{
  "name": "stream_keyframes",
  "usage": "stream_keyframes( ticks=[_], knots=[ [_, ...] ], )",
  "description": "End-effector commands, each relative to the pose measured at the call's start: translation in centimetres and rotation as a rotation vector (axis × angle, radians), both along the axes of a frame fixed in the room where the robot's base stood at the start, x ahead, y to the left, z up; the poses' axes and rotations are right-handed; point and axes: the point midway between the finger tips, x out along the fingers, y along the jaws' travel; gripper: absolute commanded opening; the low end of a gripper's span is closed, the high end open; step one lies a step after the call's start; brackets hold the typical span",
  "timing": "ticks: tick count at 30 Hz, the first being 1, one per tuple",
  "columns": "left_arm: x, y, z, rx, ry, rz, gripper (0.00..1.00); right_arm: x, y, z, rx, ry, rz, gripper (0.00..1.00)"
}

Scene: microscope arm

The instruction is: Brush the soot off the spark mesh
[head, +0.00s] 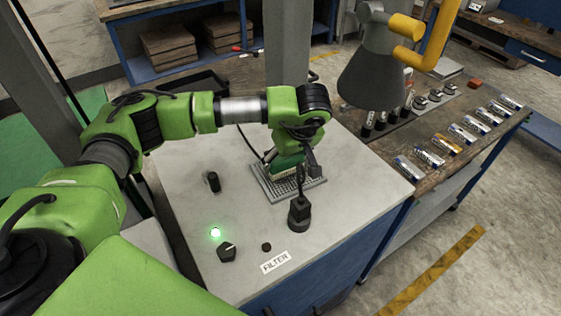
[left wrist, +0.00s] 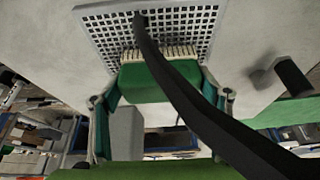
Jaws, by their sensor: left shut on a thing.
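The spark mesh (head: 312,187) is a grey square grid on the pale top of the cabinet; it fills the top of the left wrist view (left wrist: 205,17). The brush has a green back (left wrist: 158,83) and pale bristles (left wrist: 160,53). In the head view the brush (head: 287,165) is partly hidden by my wrist. My left gripper (head: 292,160) is shut on the brush and points down over the mesh. The bristles are at the mesh's edge in the left wrist view; I cannot tell whether they touch it. My right gripper is not in view.
A black stalk on a base (head: 299,212) stands close in front of the mesh. A green lamp (head: 215,232), a dark knob (head: 226,252) and a FILTER label (head: 275,262) are on the cabinet top. A grey hood (head: 375,80) hangs right. Several small packs lie on the bench (head: 440,185).

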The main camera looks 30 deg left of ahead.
Motion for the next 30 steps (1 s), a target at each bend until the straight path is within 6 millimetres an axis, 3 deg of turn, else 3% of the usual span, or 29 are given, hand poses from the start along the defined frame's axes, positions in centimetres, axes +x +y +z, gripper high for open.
stream_keyframes(
  ticks=[30],
  knots=[
    [2.6, -1.8, 0.0, 0.001, -0.001, 0.0, 0.52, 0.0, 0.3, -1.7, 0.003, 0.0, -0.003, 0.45]
  ],
)
